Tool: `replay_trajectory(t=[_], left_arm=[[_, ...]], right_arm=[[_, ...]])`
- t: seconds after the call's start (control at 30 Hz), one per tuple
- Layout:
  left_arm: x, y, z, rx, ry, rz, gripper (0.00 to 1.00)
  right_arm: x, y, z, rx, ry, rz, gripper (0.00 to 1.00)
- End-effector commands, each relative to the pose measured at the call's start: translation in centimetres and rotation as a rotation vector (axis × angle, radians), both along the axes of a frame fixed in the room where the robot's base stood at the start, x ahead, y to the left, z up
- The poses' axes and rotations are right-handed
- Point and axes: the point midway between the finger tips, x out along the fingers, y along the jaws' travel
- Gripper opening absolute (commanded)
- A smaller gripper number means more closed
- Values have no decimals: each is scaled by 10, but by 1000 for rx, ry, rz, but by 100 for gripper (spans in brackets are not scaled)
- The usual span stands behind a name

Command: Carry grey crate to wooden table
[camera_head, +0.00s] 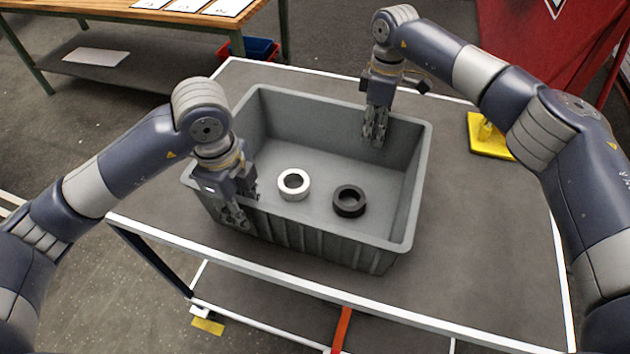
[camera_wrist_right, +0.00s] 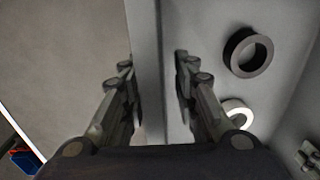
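The grey crate (camera_head: 330,245) stands upright on a grey-topped cart (camera_head: 480,265), with a white ring (camera_head: 293,184) and a black ring (camera_head: 349,201) on its floor. The wooden table (camera_head: 130,14) is at the upper left, apart from the cart. My right gripper (camera_head: 375,130) is at the far wall. In the right wrist view its fingers (camera_wrist_right: 155,90) are spread on either side of the crate wall (camera_wrist_right: 147,50), with a gap visible on one side.
Papers (camera_head: 186,4) lie on the wooden table. A red and blue bin (camera_head: 258,48) is on the floor beside it. A yellow object (camera_head: 488,135) is at the cart's right rear, and a red panel (camera_head: 530,35) stands behind. Open floor lies left of the cart.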

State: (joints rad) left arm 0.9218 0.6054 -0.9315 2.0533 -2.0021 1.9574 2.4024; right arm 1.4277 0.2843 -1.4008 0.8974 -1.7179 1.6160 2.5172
Motion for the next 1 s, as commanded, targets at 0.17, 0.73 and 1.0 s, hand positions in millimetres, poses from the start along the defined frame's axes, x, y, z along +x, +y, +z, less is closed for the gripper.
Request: replay_trajectory(t=[0.17,0.73,1.0], left_arm=[[0,0,-2,0,-1,0,28],[0,0,-1,-1,-1,0,0],[1,0,3,-2,-3,0,0]], right_arm=[[0,0,-1,0,-1,0,28],[0,0,-1,1,-1,0,0],[1,1,3,1,-3,1,0]])
